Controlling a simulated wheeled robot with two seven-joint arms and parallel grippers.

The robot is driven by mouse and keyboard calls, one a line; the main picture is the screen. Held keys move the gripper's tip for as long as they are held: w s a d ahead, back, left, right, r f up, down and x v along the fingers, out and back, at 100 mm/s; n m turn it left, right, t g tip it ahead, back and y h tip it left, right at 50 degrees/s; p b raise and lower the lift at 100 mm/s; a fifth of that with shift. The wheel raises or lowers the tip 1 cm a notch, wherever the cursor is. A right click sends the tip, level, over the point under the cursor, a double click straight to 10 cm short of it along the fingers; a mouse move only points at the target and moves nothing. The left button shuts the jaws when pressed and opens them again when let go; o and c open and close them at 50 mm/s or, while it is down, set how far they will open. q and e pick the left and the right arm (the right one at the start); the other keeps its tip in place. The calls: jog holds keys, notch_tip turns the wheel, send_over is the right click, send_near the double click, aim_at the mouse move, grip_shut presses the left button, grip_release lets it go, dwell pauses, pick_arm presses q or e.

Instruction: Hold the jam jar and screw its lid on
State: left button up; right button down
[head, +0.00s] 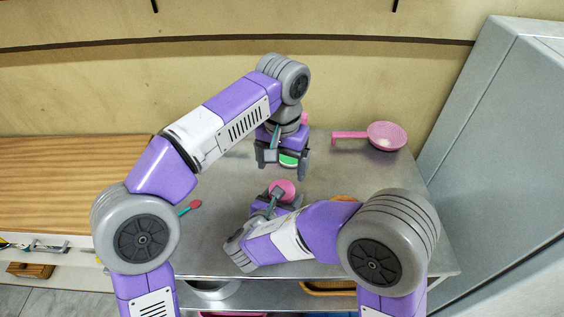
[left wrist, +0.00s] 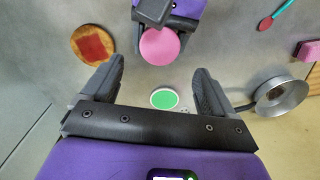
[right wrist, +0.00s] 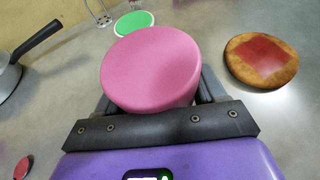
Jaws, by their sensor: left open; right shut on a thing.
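The jar, a round pink-topped cylinder (head: 283,190), is gripped upright by my right gripper (head: 272,200), whose fingers are shut on its sides. The jar fills the middle of the right wrist view (right wrist: 152,68) and also shows in the left wrist view (left wrist: 160,46). The lid, a flat green disc with a white rim (head: 289,160), lies on the table apart from the jar. It also shows in the left wrist view (left wrist: 164,99) and the right wrist view (right wrist: 134,22). My left gripper (head: 281,171) is open, pointing down above the lid, with nothing between its fingers.
A toast with a red square (right wrist: 262,60) lies near the jar. A grey pan (left wrist: 283,95) and a pink box (left wrist: 308,50) are near the left gripper. A red spoon (head: 194,205) lies left. A grey cabinet (head: 490,130) bounds the right.

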aim_at(282, 187)
pick_arm(q)
jog(key=shift+f, duration=4)
jog(key=c, duration=1.1)
jog(key=m, duration=0.3)
jog(key=shift+m, duration=0.3)
jog(key=o, duration=1.2)
jog(key=shift+c, duration=0.2)
